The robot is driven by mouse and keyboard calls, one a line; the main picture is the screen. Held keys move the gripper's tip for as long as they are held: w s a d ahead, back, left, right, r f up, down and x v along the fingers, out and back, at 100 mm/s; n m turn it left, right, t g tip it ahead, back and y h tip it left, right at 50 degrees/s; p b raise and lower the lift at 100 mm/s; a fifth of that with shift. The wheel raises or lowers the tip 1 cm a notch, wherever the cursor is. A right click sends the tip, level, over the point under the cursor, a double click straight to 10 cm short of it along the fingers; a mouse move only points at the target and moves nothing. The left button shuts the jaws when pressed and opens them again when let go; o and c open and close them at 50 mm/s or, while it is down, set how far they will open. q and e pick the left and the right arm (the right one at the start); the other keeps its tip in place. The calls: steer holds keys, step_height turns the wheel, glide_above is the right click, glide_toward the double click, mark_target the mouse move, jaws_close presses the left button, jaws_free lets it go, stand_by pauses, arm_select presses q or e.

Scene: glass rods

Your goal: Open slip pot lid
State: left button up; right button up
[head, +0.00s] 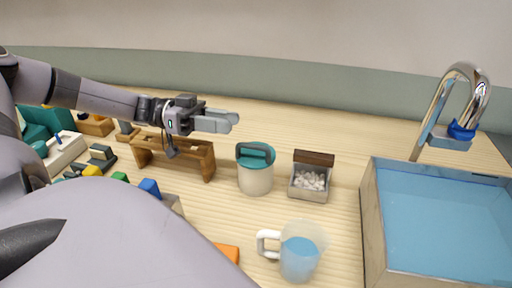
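The slip pot (255,180) is a cream pot standing upright on the wooden counter, near the middle of the head view. Its teal lid (262,153) sits on top, with a dark grey bail or clip over it. The lid looks seated on the rim. My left gripper (228,121) is above and behind the pot, a little to its left, and apart from it. Its two grey fingers point right and lie close together; whether a gap is between them is unclear. Nothing shows in them. My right gripper is not in view.
A wooden rack (180,152) stands left of the pot. A small open box of white pieces (309,181) stands right of it. A jug of blue liquid (299,254) is in front. A water-filled basin (372,225) with a faucet (440,100) is at right. Small coloured items crowd the left.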

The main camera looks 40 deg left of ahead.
mark_target(250, 147)
arm_select(q)
step_height(250, 147, down, 6)
steer(key=b, duration=0.2)
steer(key=b+x, duration=0.1)
steer(key=x, duration=0.5)
steer(key=shift+r, duration=0.2)
steer(key=shift+w+d, duration=0.35)
steer(key=shift+d, duration=0.3)
jaws_close()
